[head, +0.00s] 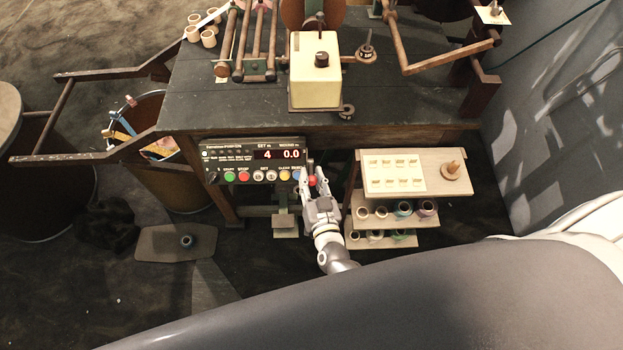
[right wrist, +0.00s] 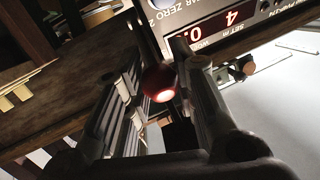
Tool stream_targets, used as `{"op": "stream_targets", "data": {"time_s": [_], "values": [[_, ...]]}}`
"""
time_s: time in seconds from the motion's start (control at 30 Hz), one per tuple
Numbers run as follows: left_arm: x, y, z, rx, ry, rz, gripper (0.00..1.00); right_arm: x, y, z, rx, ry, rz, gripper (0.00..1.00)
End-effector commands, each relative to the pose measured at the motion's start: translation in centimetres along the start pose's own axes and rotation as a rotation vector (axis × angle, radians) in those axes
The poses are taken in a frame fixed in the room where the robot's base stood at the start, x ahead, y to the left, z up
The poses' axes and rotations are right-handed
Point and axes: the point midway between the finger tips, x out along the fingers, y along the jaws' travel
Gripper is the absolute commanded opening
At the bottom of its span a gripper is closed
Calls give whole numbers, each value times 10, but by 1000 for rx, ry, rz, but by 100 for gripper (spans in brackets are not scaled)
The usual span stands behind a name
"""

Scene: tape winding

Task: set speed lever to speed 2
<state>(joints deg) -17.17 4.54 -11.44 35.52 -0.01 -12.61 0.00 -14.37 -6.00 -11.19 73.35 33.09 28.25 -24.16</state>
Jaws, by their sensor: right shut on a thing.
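The speed lever's red ball knob (head: 312,181) shows at the right side of the control box (head: 252,162). My right gripper (head: 312,186) reaches up from below and is shut on the knob. In the right wrist view the red knob (right wrist: 158,83) is between the two fingers of my right gripper (right wrist: 157,75). The lever's shaft and speed marks are hidden or too small to read. My left gripper is not in view.
The control box display reads 4 and 0.0, above a row of coloured buttons. The dark workbench (head: 230,95) edge lies just above the gripper. A wooden shelf stand (head: 345,190) with several tape rolls stands close to the right.

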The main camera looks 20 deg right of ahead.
Motion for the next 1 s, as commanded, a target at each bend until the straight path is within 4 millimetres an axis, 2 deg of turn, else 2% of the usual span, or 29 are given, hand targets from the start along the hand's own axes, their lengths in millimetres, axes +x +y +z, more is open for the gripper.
{"op": "stream_targets", "data": {"time_s": [0.03,0.13,0.17,0.33,0.73,0.87,1.0], "values": [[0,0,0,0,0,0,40,3,0,-7,0,17,1,0],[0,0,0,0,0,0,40,3,0,-7,0,17,1,0],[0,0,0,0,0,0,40,3,0,-7,0,17,1,28],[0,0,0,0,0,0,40,2,0,-4,0,11,1,49],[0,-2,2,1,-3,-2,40,-5,0,0,0,2,0,49],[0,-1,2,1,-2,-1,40,-22,0,0,0,0,1,49],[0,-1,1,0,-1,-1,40,-49,0,0,1,1,1,49]]}}
